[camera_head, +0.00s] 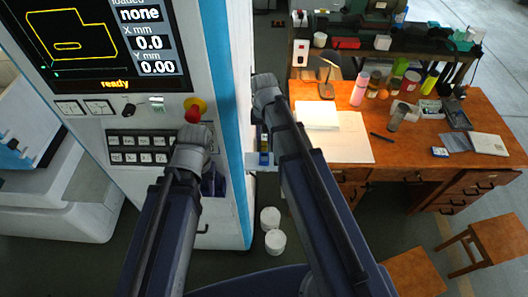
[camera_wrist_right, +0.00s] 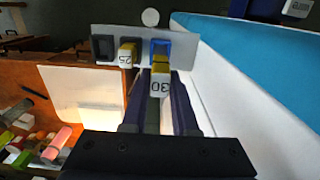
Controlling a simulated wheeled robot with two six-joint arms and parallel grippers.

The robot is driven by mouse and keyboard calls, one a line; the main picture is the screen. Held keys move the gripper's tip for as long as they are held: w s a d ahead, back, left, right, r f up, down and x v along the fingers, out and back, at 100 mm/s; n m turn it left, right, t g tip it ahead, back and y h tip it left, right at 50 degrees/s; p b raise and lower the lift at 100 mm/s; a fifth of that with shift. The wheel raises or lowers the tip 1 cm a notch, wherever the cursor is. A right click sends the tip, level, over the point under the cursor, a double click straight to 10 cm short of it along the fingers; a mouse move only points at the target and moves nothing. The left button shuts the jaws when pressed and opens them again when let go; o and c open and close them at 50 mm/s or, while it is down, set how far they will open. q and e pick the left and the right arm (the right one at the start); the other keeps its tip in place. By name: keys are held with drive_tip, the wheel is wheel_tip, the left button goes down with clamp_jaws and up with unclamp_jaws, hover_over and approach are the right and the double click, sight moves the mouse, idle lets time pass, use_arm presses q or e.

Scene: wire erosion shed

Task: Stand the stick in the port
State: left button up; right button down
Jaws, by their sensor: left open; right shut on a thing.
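My right gripper (camera_wrist_right: 161,98) is shut on a stick (camera_wrist_right: 160,84) with a yellow part and a white face marked 30. The stick is at the blue-rimmed slot of a pale holder (camera_wrist_right: 184,46); I cannot tell how deep it sits. Another yellow stick marked 25 (camera_wrist_right: 127,53) stands in the middle slot, and the dark slot at left looks empty. In the head view the holder (camera_head: 285,160) juts from the machine's right side, below my right gripper (camera_head: 263,135). My left gripper (camera_head: 213,185) is open, empty, in front of the machine. I cannot identify the port for certain.
The machine (camera_head: 226,80) has a screen, a button panel (camera_head: 152,146) and a red knob (camera_head: 193,112). A wooden desk (camera_head: 400,165) with papers, bottles and tools stands at right. Two white tubs (camera_head: 275,241) are on the floor. A stool (camera_head: 490,240) is at lower right.

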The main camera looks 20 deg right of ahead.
sight(264, 147)
drive_tip(key=shift+f+b, duration=1.8)
drive_tip(key=shift+f, duration=0.35)
drive_tip(key=shift+f+b, duration=0.65)
drive_tip(key=c, duration=0.7)
unclamp_jaws()
drive_tip(key=shift+r, duration=0.1)
wheel_tip(264, 147, up, 13)
drive_tip(key=p, duration=1.3)
drive_tip(key=shift+r, duration=0.15)
